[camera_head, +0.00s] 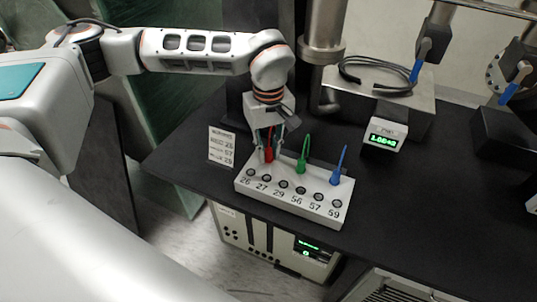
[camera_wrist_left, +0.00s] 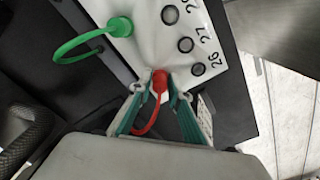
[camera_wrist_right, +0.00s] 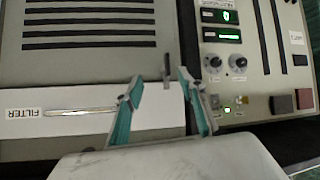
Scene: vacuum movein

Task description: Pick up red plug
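The red plug (camera_head: 269,154) stands at the left end of the back row on the white numbered block (camera_head: 318,212). It also shows in the left wrist view (camera_wrist_left: 160,80), with its red cable looping down between the fingers. My left gripper (camera_head: 268,150) reaches down from above. Its fingertips (camera_wrist_left: 159,82) close in on both sides of the red plug and appear to touch it. Whether the plug's base is seated is hidden. My right gripper (camera_wrist_right: 160,78) is open and empty in front of a grey instrument panel; it is outside the head view.
A green plug (camera_head: 302,164) and a blue plug (camera_head: 338,178) stand right of the red one. A small display (camera_head: 384,139) and a metal box (camera_head: 390,103) stand behind on the black table (camera_head: 400,215).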

